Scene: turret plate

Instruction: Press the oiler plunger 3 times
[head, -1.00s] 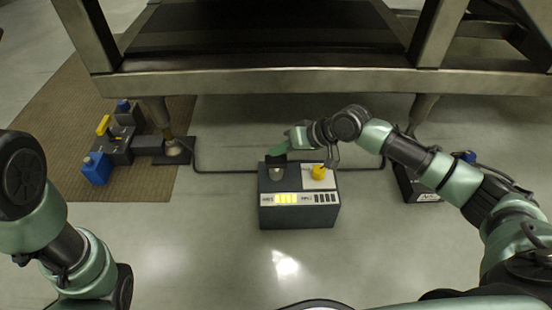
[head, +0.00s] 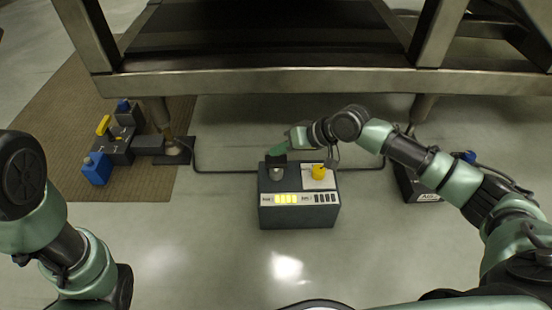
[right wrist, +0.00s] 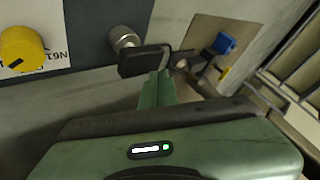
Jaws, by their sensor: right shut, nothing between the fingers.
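A dark box (head: 300,217) stands on the floor in the middle of the head view. On its top left is a round silver plunger (head: 277,175), which also shows in the right wrist view (right wrist: 124,38). My right gripper (head: 277,158) is shut and empty, its dark fingertips just behind and above the plunger in the head view. In the right wrist view the dark fingertips are close beside the plunger; I cannot tell whether they touch. A yellow knob (head: 318,172) sits on a white plate on the box's top right. My left gripper is out of view.
A steel frame (head: 270,82) spans the back. At left, a brown mat (head: 60,130) carries a block with a yellow lever (head: 103,125) and blue parts. Floor in front is clear.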

